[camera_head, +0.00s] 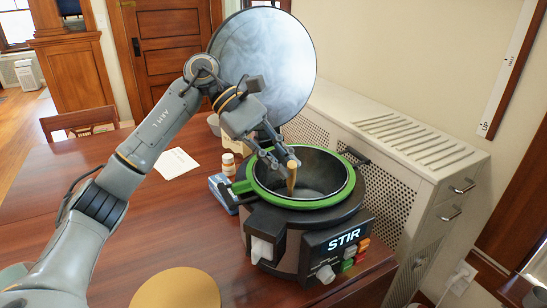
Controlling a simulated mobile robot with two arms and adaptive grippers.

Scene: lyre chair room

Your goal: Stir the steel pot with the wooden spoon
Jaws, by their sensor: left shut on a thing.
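The pot (302,203) stands at the table's right end, with a green rim, a dark body and a front panel marked STIR. Its inside looks grey and metallic, and I see no contents. My left gripper (288,164) is over the pot's left part, shut on the upper part of the wooden spoon (291,181). The spoon points down into the pot's opening, close to upright. I cannot tell whether its lower end touches the pot's inner wall or floor. A large round shiny disc (285,55), perhaps the pot's lid, stands behind my gripper. My right gripper is not in view.
White paper (173,163) lies on the wooden table (150,220). A round tan board (176,289) lies in front. A white radiator cover (400,140) is behind the pot.

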